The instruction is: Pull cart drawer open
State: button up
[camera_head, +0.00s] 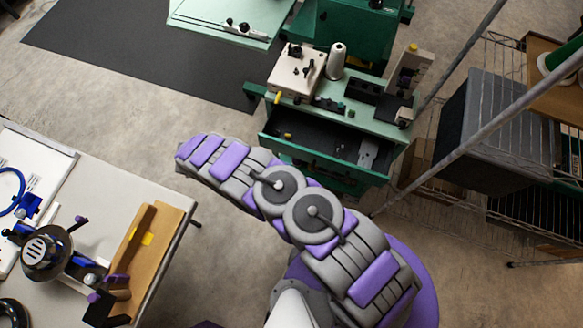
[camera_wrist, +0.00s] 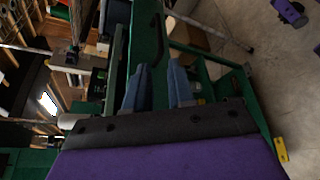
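The green cart (camera_head: 392,132) stands at upper centre in the head view. Its drawer (camera_head: 322,163) is out, and its dark inside shows with a grey piece (camera_head: 368,153) and small items. In the wrist view a green panel (camera_wrist: 144,55), which looks like the drawer front, carries a dark curved handle (camera_wrist: 157,42). My gripper (camera_wrist: 160,68) has its two blue-grey fingers apart with a clear gap and nothing between them. The handle lies beyond the fingertips, apart from them. My arm crosses in front of the cart in the head view, where my fingers cannot be made out.
A white machine (camera_head: 297,72) and a thread cone (camera_head: 336,62) stand on the cart top. A wire shelf rack (camera_head: 500,205) with poles is close on the right. A table (camera_head: 110,195) with equipment stands at lower left. Bare floor lies between table and cart.

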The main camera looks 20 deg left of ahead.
jog(key=shift+s+a+r, duration=0.1)
jog(key=shift+s+a, duration=0.15)
jog(key=shift+a, duration=0.3)
dwell(0.4)
